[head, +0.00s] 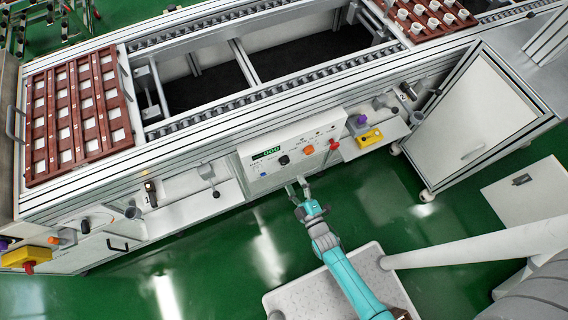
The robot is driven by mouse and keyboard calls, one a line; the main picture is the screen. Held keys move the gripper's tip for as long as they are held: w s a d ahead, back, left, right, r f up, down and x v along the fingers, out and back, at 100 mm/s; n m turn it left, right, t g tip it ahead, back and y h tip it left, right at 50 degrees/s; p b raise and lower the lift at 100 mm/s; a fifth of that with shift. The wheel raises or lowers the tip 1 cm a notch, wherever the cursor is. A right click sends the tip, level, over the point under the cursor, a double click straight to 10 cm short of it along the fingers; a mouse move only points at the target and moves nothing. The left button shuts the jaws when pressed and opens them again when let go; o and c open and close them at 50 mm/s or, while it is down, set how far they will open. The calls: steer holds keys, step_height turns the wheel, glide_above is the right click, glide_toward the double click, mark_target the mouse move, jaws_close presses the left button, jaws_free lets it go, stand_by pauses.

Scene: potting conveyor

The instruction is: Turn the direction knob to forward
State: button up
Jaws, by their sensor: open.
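A white control panel (258,171) is on the front of the conveyor frame, in the middle of the head view. It carries a green lit display (266,154), a black round knob (284,160), a small orange knob (309,150) and a red-orange knob (333,144). The labels are too small to read, so I cannot tell which one is the direction knob or where it points. My gripper (297,185) is open and empty, just in front of the panel's lower edge, below the black knob. It appears apart from the knobs.
A brown tray (127,141) is at the left end and another brown tray (397,29) at the back right. A yellow box (370,138) is on a shelf right of the panel. A white cabinet (478,110) stands at the right.

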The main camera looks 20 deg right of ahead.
mark_target(285, 163)
steer(key=w, duration=0.8)
steer(key=shift+w, duration=0.25)
steer(key=c, duration=1.1)
